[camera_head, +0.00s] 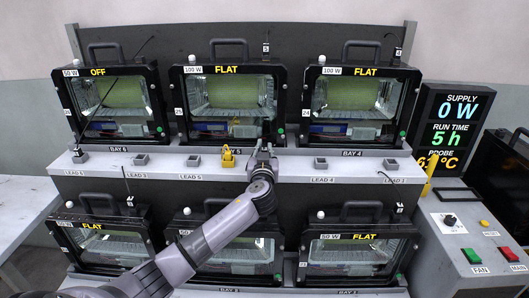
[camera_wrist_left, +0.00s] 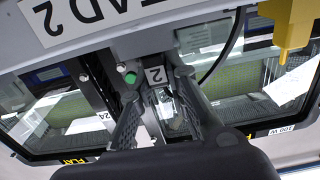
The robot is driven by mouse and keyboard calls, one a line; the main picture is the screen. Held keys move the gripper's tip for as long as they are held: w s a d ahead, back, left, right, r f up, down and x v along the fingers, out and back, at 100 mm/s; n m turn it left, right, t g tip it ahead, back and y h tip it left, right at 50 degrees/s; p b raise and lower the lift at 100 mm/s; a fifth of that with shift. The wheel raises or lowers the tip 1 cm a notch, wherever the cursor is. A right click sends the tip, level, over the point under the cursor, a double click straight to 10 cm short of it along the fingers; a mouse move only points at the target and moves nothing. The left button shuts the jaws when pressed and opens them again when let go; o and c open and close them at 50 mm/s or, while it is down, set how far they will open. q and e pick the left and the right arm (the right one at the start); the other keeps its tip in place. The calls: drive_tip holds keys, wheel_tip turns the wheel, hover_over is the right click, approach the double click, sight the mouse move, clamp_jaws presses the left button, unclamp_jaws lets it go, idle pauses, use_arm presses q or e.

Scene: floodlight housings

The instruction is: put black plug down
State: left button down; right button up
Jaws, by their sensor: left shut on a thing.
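My left gripper (camera_head: 264,150) is at the upper shelf's front edge, under the gap between the middle and right upper housings. In the left wrist view the gripper (camera_wrist_left: 160,95) is shut on the black plug (camera_wrist_left: 150,50), which bears a white tag marked 2. A black cable (camera_wrist_left: 228,48) runs beside it. The plug lies close to the shelf front, by a label ending in "EAD 2" (camera_wrist_left: 75,15); whether it touches the shelf or a holder I cannot tell. In the head view the gripper mostly hides the plug. My right gripper is not in view.
The shelf (camera_head: 290,163) carries small grey holders (camera_head: 194,160) and a yellow object (camera_head: 228,158) left of the gripper. Floodlight housings (camera_head: 228,100) stand closely behind, with more below (camera_head: 355,250). A control panel (camera_head: 470,235) is at right.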

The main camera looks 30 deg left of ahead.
use_arm(q)
drive_tip(key=shift+f, duration=0.55)
drive_tip(key=c, duration=1.6)
unclamp_jaws()
drive_tip(key=shift+f, duration=0.1)
drive_tip(key=shift+o, duration=0.2)
